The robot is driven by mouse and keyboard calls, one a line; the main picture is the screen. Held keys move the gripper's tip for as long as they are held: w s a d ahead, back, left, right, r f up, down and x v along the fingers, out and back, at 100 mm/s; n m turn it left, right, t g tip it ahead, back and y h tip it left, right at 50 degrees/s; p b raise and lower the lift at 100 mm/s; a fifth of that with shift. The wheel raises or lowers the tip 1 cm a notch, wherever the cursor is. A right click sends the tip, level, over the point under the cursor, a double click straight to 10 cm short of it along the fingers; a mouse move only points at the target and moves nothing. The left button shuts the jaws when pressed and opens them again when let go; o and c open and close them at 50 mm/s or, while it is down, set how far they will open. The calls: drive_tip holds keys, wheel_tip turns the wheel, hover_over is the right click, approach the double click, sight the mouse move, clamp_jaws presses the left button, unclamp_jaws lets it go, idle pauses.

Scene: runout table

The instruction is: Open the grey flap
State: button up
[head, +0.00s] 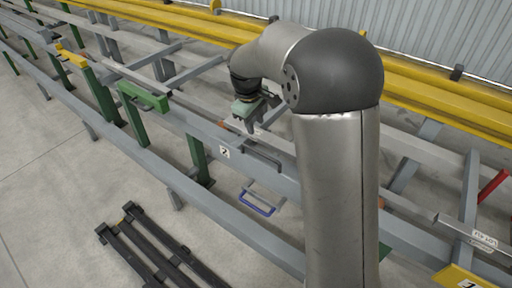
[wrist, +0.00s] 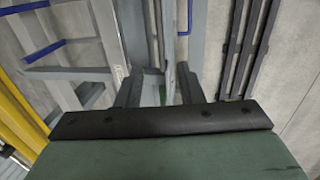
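The likely grey flap (head: 262,157) is a dark grey, handle-like bar on the side of the grey runout table beside a white number label (head: 224,152). I cannot tell its full outline. My gripper (head: 246,127) is above and slightly left of it, pointing down, apart from it as far as I can see. In the wrist view my gripper (wrist: 161,73) has its two dark fingers spread, with grey table parts behind the gap. Nothing is seen held.
A blue-handled frame (head: 258,204) hangs below the rail. A green bracket (head: 142,96) and a yellow one (head: 71,57) sit farther left. A black rack (head: 150,250) lies on the floor. Yellow rails (head: 440,95) run behind.

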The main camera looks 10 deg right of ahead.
sight(261, 153)
drive_tip(key=b+x, duration=0.1)
drive_tip(key=x, duration=1.3)
drive_tip(key=shift+f, duration=0.15)
clamp_jaws()
